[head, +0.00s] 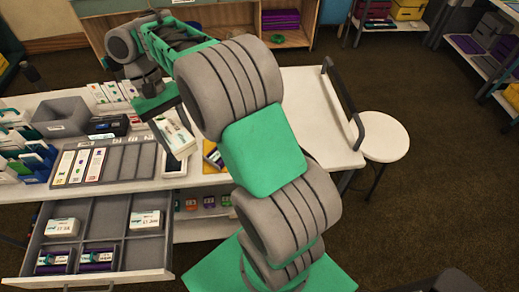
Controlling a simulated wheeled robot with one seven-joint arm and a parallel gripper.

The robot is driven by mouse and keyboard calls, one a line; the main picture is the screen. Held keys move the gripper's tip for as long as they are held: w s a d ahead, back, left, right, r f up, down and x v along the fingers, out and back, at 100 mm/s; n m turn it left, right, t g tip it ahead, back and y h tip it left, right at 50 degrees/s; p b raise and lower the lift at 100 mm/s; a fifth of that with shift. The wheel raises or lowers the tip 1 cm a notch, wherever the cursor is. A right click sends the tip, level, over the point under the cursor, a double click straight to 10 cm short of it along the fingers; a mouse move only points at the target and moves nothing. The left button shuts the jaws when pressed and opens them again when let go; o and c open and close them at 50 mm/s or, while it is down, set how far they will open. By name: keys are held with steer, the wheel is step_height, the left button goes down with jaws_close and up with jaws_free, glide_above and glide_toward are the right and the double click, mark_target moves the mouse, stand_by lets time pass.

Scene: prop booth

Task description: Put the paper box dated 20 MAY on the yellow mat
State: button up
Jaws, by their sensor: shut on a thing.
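My gripper (168,112) is shut on a white paper box (177,137) with a small dark and green label, held tilted above the table. I cannot read the date on it. A small part of the yellow mat (207,148) shows to the right of the held box, with a dark and purple item on it; my arm hides the rest. Two more white boxes lie in the open drawer (108,218): one at its left (62,228) and one at its right (146,220). Their dates are too small to read.
A grey rack with coloured cards (75,166) and empty slots lies left of the held box. A grey bin (62,116) and a black device (108,125) stand behind it. Dark and purple boxes (97,260) lie in the drawer's front. A white stool (385,140) stands at right.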

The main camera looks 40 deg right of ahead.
steer(key=s+d+f+m+t+y+b, duration=0.25)
steer(key=d+f+m+b, duration=0.4)
steer(key=m, duration=0.55)
steer(key=s+d+f+m+t+y+b, duration=0.1)
steer(key=s+d+f+m+t+b, duration=0.5)
steer(key=m, duration=0.6)
steer(key=shift+m+g, duration=0.3)
steer(key=shift+g, duration=0.45)
steer(key=w+d+f, duration=0.1)
steer(key=d+f, duration=0.1)
steer(key=d, duration=0.2)
steer(key=w+d+f+p, duration=0.1)
steer(key=w+d+f, duration=0.1)
steer(key=d, duration=0.3)
steer(key=w+d+f, duration=0.1)
steer(key=d+f, duration=0.3)
steer(key=d, duration=0.1)
steer(key=shift+w+d+f, duration=0.1)
steer(key=shift+w+f, duration=0.05)
steer(key=shift+w, duration=0.15)
steer(key=shift+d+f, duration=0.2)
steer(key=shift+f, duration=0.1)
steer(key=shift+w+d+f, duration=0.1)
steer(key=shift+d+f, duration=0.1)
steer(key=shift+f, duration=1.5)
